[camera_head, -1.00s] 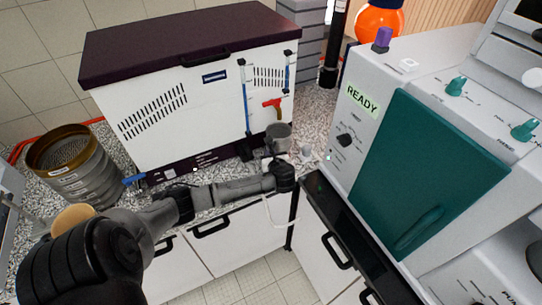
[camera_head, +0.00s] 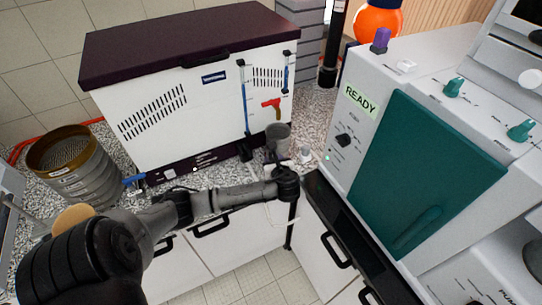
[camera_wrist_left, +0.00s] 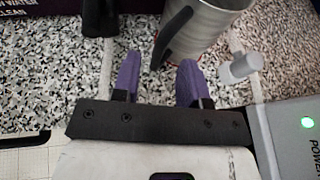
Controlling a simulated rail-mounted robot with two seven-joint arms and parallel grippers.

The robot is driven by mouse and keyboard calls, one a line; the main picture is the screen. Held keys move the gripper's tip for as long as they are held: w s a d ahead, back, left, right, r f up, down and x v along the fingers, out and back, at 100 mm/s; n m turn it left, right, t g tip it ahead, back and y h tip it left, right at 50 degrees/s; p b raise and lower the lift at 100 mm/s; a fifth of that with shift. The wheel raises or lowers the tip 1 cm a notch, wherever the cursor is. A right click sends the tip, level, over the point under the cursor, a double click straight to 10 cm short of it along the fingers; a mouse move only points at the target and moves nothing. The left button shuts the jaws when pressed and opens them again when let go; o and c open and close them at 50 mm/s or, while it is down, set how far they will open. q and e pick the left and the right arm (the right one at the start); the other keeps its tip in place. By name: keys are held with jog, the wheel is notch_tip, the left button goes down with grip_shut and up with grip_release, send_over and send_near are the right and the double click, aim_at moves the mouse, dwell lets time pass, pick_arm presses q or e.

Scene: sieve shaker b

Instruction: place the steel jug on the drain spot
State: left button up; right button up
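The steel jug (camera_head: 278,138) stands on the speckled counter between the white cabinet and the teal-doored machine. In the left wrist view the jug (camera_wrist_left: 215,28) is just beyond my fingers, its dark handle slanting toward me. My left gripper (camera_wrist_left: 158,80) is open, its two purple fingers apart and pointing at the jug; the handle's lower end shows between the fingertips, not gripped. In the head view my left gripper (camera_head: 283,170) is at the counter's front edge, its fingers hard to make out. A black tap (camera_head: 245,149) sits left of the jug. I cannot make out a clear drain spot. My right gripper is out of view.
The white cabinet (camera_head: 160,125) with a dark lid stands behind. The machine (camera_head: 425,175) marked READY closes off the right. A small pale fitting (camera_wrist_left: 240,68) is right of my fingers. A sieve stack (camera_head: 75,165) stands at the left.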

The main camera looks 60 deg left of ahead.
pick_arm(q)
jog(key=s+d+f+n+h, duration=0.35)
jog(key=s+d, duration=0.25)
jog(key=d, duration=0.5)
jog(key=s+d+f+n+h, duration=0.2)
jog(key=s+d+n+h, duration=0.2)
jog(key=s+d, duration=0.45)
jog(key=s+d+r+n+h, duration=0.2)
jog(key=s+d+n+h, duration=0.3)
jog(key=s+d+n, duration=0.5)
jog(key=shift+d+n+h+p, duration=0.35)
jog(key=shift+d+n, duration=0.3)
jog(key=shift+d, duration=0.25)
